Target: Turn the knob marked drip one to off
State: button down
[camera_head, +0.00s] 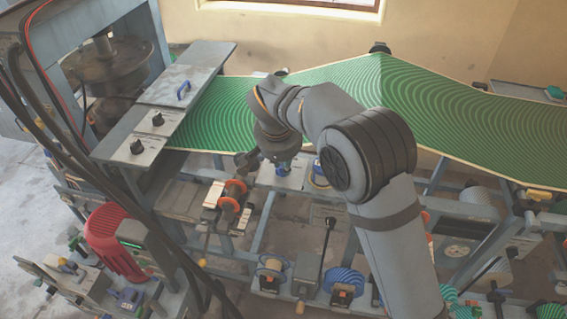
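Two black knobs sit on the grey panel at the left end of the green belt: an upper knob (158,119) and a lower knob (137,146). A blue knob (282,168) shows on a pale plate just below my wrist. The markings are too small to read, so I cannot tell which knob is drip one or how it is set. My gripper (245,162) is at the end of my arm, near the front edge of the belt and left of the blue knob. It is dark and small, and its fingers are not clear. It appears apart from both black knobs.
The green patterned belt (340,85) runs behind my arm. A blue handle (183,90) is on the grey panel. Below are red-rimmed rollers (236,188), a lever (326,240) and several spools. A red motor (112,240) and dark cables (95,175) are at left.

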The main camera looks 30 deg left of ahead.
jog(key=shift+w+n+y+b, duration=0.15)
jog(key=shift+n+y+b, duration=0.25)
jog(key=shift+n, duration=0.4)
jog(key=shift+w+r+n+g+y+b, duration=0.1)
jog(key=shift+n+g+y+b, duration=0.25)
jog(key=shift+n, duration=1.45)
jog(key=shift+w+r+n+g+y+p, duration=0.15)
jog(key=shift+n+g+y, duration=0.2)
jog(key=shift+n, duration=0.55)
jog(key=shift+f+n+g+y+p, duration=0.15)
jog(key=shift+n+g, duration=0.25)
jog(key=shift+n, duration=0.5)
jog(key=c, duration=1.6)
grip_release()
jog(key=v, duration=1.2)
